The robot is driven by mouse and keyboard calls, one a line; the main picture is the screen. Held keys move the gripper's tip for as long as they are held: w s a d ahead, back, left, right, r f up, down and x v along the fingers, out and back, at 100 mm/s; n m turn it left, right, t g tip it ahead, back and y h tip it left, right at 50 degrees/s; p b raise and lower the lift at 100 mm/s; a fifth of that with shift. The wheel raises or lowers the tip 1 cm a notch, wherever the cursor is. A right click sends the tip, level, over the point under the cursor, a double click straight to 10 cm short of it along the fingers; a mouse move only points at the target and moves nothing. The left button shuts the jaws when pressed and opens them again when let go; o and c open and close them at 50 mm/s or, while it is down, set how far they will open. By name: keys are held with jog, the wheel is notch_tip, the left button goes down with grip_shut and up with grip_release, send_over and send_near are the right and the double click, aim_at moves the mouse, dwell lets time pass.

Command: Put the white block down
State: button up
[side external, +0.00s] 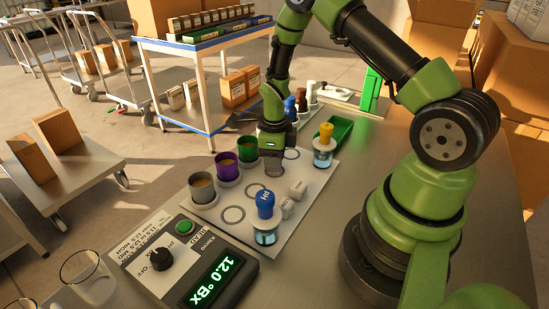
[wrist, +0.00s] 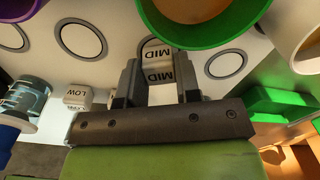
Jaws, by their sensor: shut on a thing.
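A white block marked MID (wrist: 158,62) sits between the two dark fingers of my gripper (wrist: 160,82) in the wrist view. The gripper is shut on it. In the side view my gripper (side external: 273,167) points down, low over the white board (side external: 312,187), between two printed rings. The block is hard to make out there, and I cannot tell whether it touches the board. A second white block, marked LOW (wrist: 78,95), stands to the left in the wrist view. Two loose white blocks (side external: 297,190) also show on the board in the side view.
Grey, purple (side external: 225,166) and green (side external: 247,149) cups line the board's left side. A blue-topped jar (side external: 265,207) and a yellow-topped jar (side external: 324,143) stand on it. A green tray (side external: 335,131) lies behind. A refractometer box (side external: 180,262) is in front. Printed rings are empty.

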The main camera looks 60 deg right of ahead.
jog(key=shift+f, duration=0.15)
jog(key=o, duration=0.9)
